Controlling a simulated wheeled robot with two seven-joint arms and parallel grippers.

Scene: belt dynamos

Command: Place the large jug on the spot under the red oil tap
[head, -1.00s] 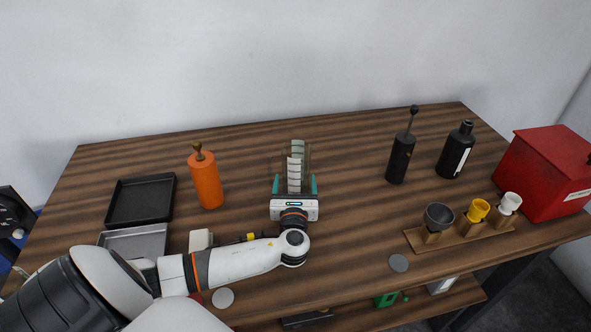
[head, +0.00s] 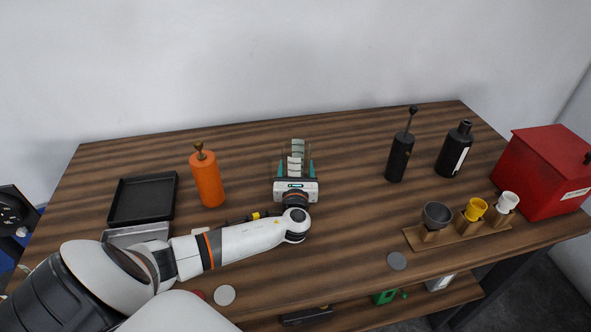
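My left gripper (head: 295,165) reaches over the middle of the table, with teal fingers apart on either side of a pale, stepped, upright piece (head: 296,158). Thin dark outlines stand beside this piece. I cannot tell whether it is part of the large jug, or whether the fingers touch it. No other clear jug shows. A small red round patch (head: 199,294) is partly hidden by my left arm at the front edge. Two grey discs lie near that edge, one at left (head: 224,295) and one at right (head: 397,261). No red oil tap can be made out. My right gripper is out of view.
An orange cylinder (head: 207,182) and a black tray (head: 143,199) stand left. A black pump-like cylinder (head: 399,158), a black bottle (head: 454,152) and a red box (head: 545,172) stand right. A wooden rack (head: 449,242) holds grey, yellow and white cups. The back middle is clear.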

